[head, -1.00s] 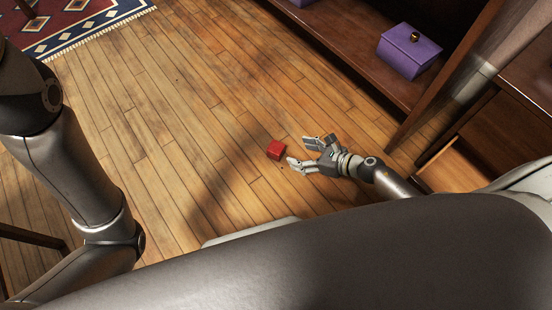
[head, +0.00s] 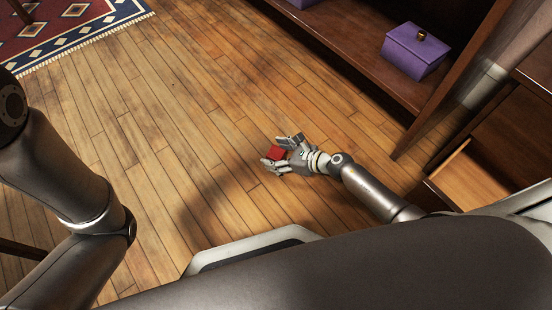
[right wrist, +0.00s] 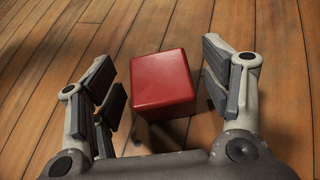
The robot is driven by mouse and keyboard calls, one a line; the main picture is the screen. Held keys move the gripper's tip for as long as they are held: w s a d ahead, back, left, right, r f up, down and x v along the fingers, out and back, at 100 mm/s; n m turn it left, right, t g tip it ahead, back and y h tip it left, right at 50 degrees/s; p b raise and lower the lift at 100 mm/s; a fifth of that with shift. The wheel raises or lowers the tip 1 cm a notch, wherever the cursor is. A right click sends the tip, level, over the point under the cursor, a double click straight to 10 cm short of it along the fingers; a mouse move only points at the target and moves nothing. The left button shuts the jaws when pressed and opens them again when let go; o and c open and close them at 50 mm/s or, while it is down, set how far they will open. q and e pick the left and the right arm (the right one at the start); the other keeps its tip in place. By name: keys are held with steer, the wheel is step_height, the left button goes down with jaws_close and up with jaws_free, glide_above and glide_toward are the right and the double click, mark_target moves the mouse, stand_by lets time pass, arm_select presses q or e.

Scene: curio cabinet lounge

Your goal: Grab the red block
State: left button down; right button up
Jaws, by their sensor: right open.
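The red block (head: 277,153) lies on the wooden floor, partly hidden by my right gripper in the head view. My right gripper (head: 276,149) is open, with its fingers on either side of the block. In the right wrist view the whole block (right wrist: 162,84) shows between the two open fingers of the gripper (right wrist: 160,72), with a gap to the finger pads on both sides. My left arm stands at the left of the head view, but its gripper is out of view.
A dark wooden shelf unit holds a purple box (head: 415,50) at the upper right. A drawer (head: 482,178) stands open at the right. A patterned rug (head: 75,30) lies at the upper left. The floor (head: 190,100) around the block is clear.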

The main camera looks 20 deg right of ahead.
steer(key=shift+w+a, duration=0.1)
steer(key=c, duration=1.1)
steer(key=shift+c, duration=0.3)
steer(key=shift+r, duration=0.1)
